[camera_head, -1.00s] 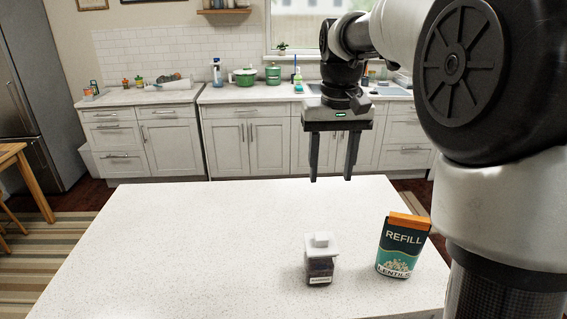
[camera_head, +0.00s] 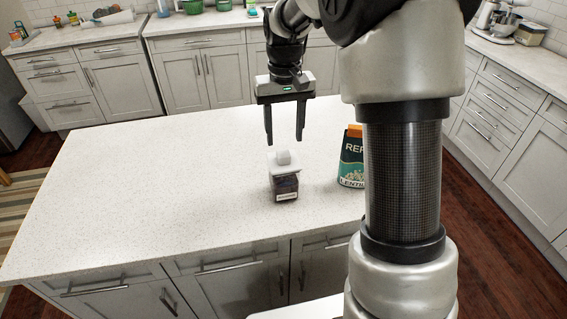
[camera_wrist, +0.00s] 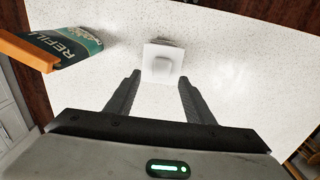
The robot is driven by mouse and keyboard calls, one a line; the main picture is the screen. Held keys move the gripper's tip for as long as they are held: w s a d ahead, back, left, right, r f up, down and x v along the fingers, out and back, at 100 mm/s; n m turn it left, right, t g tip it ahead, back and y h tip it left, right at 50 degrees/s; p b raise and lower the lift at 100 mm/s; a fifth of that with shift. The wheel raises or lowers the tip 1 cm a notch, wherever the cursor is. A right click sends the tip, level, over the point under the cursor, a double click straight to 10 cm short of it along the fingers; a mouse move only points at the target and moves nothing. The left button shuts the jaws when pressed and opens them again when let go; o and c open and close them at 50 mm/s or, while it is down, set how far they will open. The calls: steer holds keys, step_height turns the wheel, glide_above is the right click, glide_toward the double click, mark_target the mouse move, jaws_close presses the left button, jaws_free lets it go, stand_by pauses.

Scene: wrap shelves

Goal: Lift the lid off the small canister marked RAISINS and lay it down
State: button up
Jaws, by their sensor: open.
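The small canister (camera_head: 285,188) stands upright on the white counter, with dark contents and a small white label too small to read. Its white lid (camera_head: 283,166) with a block-shaped knob is on top. In the wrist view the lid (camera_wrist: 162,62) shows from above, just beyond the fingertips and between their lines. My gripper (camera_head: 285,142) is open and empty, pointing down above and apart from the lid; it also shows in the wrist view (camera_wrist: 158,80).
A teal REFILL lentils pack (camera_head: 352,160) with an orange top stands right of the canister, partly behind my arm. The white counter (camera_head: 150,190) is clear to the left. Cabinets and a back worktop (camera_head: 90,42) lie beyond.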

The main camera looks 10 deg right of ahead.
mark_target(284, 153)
steer(key=f, duration=0.5)
steer(key=shift+s+a+f, duration=0.15)
steer(key=shift+s, duration=0.05)
steer(key=c, duration=1.1)
steer(key=shift+r+p, duration=1.8)
steer(key=shift+r, duration=5)
steer(key=shift+c, duration=0.2)
